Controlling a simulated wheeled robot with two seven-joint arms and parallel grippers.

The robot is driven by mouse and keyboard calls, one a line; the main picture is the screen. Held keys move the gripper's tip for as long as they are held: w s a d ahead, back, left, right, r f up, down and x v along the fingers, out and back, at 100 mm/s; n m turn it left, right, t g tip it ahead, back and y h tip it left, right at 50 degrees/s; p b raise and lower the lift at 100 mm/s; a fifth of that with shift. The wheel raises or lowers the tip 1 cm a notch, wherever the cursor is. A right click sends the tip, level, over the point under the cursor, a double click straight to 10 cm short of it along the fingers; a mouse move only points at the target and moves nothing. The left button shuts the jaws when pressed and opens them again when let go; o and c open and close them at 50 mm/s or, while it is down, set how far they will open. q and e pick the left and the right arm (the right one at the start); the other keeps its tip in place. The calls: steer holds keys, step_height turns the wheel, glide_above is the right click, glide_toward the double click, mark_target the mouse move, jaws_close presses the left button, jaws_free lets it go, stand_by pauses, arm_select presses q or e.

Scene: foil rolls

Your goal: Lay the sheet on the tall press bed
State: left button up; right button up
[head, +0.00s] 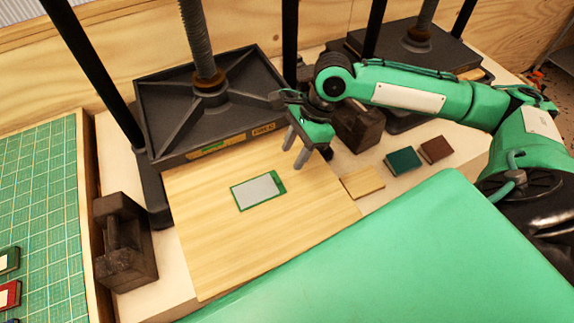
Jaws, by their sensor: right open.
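A small grey sheet (257,190) with a green border, darker at its right end, lies flat on a pale wooden board (210,240). The board extends out from under the dark plate of the left press (190,105), which has a tall screw. A second dark press (440,55) stands at the back right; which of the two is the tall one I cannot tell for sure. My right gripper (295,149) is open and empty, above the board's back right part, up and to the right of the sheet and apart from it. My left gripper is not in view.
A dark weight (122,245) stands left of the board, another (360,125) behind my right gripper. A wooden block (362,181), a teal block (403,161) and a brown block (436,149) lie at right. A green gridded mat (45,200) is at left.

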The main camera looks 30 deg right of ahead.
steer(key=v, duration=0.4)
steer(key=shift+d+r, duration=0.1)
steer(key=shift+r, duration=0.3)
